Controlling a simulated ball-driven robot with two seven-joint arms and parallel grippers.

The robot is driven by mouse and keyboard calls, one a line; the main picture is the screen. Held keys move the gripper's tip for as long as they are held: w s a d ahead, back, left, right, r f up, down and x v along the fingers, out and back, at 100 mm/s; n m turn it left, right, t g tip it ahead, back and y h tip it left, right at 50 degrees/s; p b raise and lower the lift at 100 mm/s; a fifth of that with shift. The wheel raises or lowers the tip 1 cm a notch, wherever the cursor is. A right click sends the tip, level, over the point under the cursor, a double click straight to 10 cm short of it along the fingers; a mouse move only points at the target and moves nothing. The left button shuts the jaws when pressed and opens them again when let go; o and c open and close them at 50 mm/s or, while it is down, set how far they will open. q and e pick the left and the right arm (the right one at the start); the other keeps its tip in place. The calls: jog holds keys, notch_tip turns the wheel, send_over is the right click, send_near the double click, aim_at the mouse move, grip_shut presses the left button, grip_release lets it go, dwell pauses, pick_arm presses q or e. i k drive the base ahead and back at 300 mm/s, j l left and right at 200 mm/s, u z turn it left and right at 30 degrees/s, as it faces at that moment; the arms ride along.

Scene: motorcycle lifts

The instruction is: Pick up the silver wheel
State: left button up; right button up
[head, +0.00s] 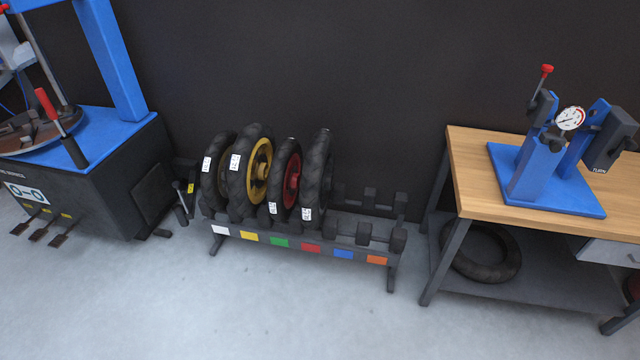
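Several tyred wheels stand upright side by side in a low dark rack (327,251) on the floor against the wall. The leftmost wheel (212,188) shows mostly tread; its rim is hidden. Beside it is a wheel with a gold-yellow rim (260,170), then one with a red rim (291,182). The rightmost wheel (318,165) is seen nearly edge-on and its rim colour cannot be told. No silver rim shows clearly. White tags are on the tyres. Neither of my grippers is in view.
The rack's right slots are empty; coloured squares line its front. At left is a blue-black tyre machine (105,190) with pedals. At right a wooden-top workbench (470,170) carries a blue gauge fixture (540,165); a loose tyre (485,272) lies beneath. The floor in front is clear.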

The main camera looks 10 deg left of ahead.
aim_at(213, 168)
jog(key=i+j+z, duration=0.1)
jog(key=j, duration=0.3)
jog(key=i+j+z, duration=0.1)
jog(key=j, duration=0.3)
jog(key=i+j+z, duration=0.1)
jog(key=j, duration=0.35)
